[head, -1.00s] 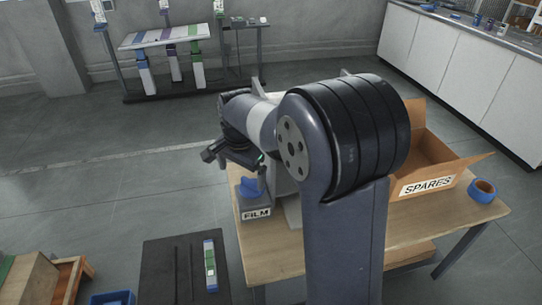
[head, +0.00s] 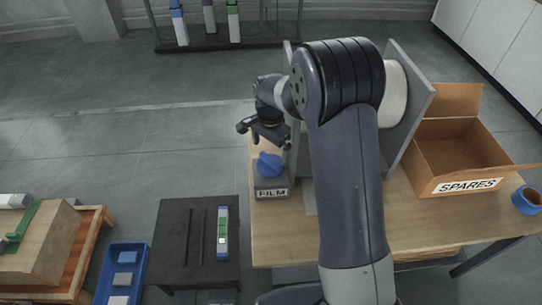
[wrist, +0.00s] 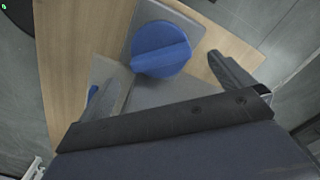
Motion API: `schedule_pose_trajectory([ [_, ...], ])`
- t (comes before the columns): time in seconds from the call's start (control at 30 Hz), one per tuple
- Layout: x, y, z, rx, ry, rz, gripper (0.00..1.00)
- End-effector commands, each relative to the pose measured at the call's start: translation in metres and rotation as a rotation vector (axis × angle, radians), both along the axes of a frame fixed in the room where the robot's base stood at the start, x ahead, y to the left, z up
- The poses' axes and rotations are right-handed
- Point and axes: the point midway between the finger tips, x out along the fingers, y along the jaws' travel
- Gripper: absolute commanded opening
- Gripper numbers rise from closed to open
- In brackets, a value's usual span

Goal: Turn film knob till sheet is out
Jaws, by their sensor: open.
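The blue film knob (head: 269,164) sits on top of a grey box labelled FILM (head: 271,188) at the left end of the wooden table. In the wrist view the knob (wrist: 161,49) is a round blue disc with a raised grip bar across it. My gripper (head: 259,138) is open and empty, above and behind the knob in the head view. In the wrist view its fingers (wrist: 170,82) are spread to either side, below the knob in the picture, with no visible contact. A white roll (head: 394,92) between grey upright plates is partly hidden by my arm. I cannot see a film sheet clearly.
A blue bin (head: 122,257) stands further left.

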Motion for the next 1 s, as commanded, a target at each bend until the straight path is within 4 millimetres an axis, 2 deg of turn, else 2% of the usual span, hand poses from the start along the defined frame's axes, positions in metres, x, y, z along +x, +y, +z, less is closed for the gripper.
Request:
schedule_pose_trajectory([
  [0.1, -0.001, 0.0, -0.022, -0.001, 0.004, 0.0, 1.0],
  [0.3, 0.0, 0.0, -0.042, 0.0, 0.0, 0.0, 1.0],
  [0.67, 0.0, 0.0, -0.046, 0.0, 0.0, 0.0, 0.99],
  [1.0, 0.0, 0.0, -0.046, 0.001, -0.001, 0.0, 0.71],
])
